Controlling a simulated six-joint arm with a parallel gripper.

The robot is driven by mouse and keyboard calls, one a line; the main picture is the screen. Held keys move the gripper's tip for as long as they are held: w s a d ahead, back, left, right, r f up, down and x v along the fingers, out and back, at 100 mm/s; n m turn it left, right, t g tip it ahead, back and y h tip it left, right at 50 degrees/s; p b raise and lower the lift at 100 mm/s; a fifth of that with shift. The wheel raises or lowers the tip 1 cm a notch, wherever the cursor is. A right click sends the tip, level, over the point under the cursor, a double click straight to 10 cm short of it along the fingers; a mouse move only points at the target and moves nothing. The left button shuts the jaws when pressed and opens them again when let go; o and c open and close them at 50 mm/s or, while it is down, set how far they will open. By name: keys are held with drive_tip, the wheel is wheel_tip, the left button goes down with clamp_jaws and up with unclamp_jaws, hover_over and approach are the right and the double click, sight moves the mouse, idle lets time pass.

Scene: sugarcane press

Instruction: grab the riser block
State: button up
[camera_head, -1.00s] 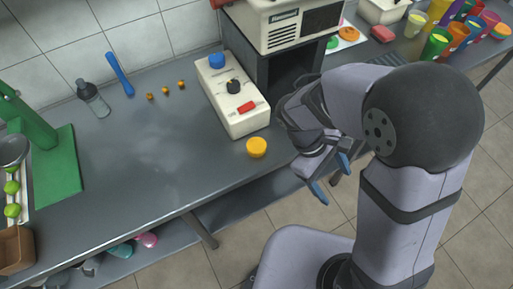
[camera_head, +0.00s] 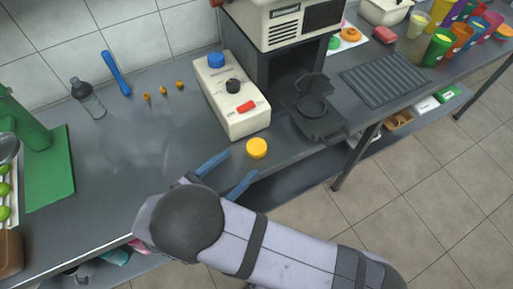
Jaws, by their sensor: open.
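I cannot tell for sure which thing is the riser block. A short yellow round piece (camera_head: 257,148) stands near the counter's front edge. A cream control box (camera_head: 222,98) with a blue knob, a black knob and a red switch stands behind it. My gripper (camera_head: 228,174) is open and empty, its two blue fingers spread apart. The fingertips point up and right, just left of and in front of the yellow piece, apart from it. My arm hides the gripper's base.
The press (camera_head: 290,45) stands behind, with a dark tray (camera_head: 312,108) at its foot. A ribbed drain plate (camera_head: 385,78) and colourful cups are on the right. A bottle (camera_head: 88,98), a blue tool (camera_head: 117,73) and small orange-yellow pieces lie at the back left. The counter's left middle is clear.

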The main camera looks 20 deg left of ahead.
sight(256, 146)
drive_tip(key=shift+p+x, duration=0.35)
drive_tip(key=shift+x, duration=0.7)
drive_tip(key=shift+a+p+x, duration=0.15)
drive_tip(key=shift+p+x, duration=0.25)
drive_tip(key=shift+x, duration=0.55)
drive_tip(key=shift+a+p+x, duration=0.15)
drive_tip(key=shift+p+x, duration=0.25)
drive_tip(key=shift+x, duration=1.45)
drive_tip(key=shift+a, duration=0.1)
drive_tip(key=c, duration=1.1)
